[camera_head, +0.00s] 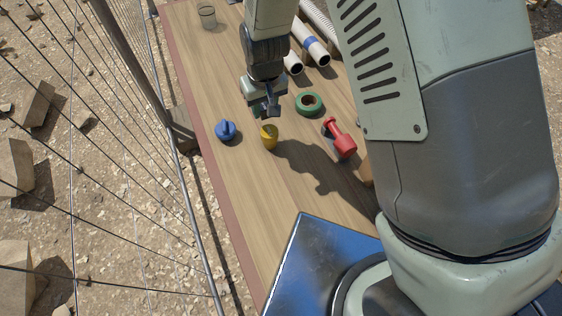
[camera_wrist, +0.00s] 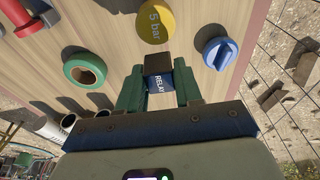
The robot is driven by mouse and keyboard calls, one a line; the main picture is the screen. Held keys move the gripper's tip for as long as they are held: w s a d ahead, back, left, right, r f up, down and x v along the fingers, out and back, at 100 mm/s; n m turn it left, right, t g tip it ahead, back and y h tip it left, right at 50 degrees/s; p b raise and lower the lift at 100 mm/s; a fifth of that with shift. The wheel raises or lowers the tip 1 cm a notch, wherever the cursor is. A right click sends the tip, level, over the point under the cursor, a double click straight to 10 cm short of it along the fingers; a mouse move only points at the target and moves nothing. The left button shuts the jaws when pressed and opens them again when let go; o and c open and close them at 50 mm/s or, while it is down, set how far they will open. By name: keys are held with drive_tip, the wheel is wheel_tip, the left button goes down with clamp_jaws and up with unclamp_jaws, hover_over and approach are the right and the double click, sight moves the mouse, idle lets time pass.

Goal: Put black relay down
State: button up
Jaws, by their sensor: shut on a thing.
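My gripper (camera_head: 265,107) is shut on the black relay (camera_wrist: 158,82), a small dark block with a blue label reading RELAY. In the wrist view the relay sits between the two green fingers (camera_wrist: 158,92). In the head view the gripper is over the wooden table (camera_head: 214,190), just behind a yellow round piece, and its shadow falls apart from it to the front right, so it looks raised. The relay is hard to make out in the head view. I cannot tell the exact gap below it.
Near the gripper lie the yellow "5 bar" piece (camera_head: 269,143), a blue knob (camera_head: 226,131), a green ring (camera_head: 309,103) and a red handled piece (camera_head: 341,138). Pipes (camera_head: 316,52) and a glass (camera_head: 207,17) are farther back. A wire fence (camera_head: 150,130) runs along the left. The front left tabletop is clear.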

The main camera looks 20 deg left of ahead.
hover_over(282, 169)
drive_tip(key=f, duration=0.4)
drive_tip(key=shift+s+d+f, duration=0.25)
drive_tip(key=shift+f, duration=2.35)
drive_tip(key=shift+f, duration=0.1)
drive_tip(key=o, duration=1)
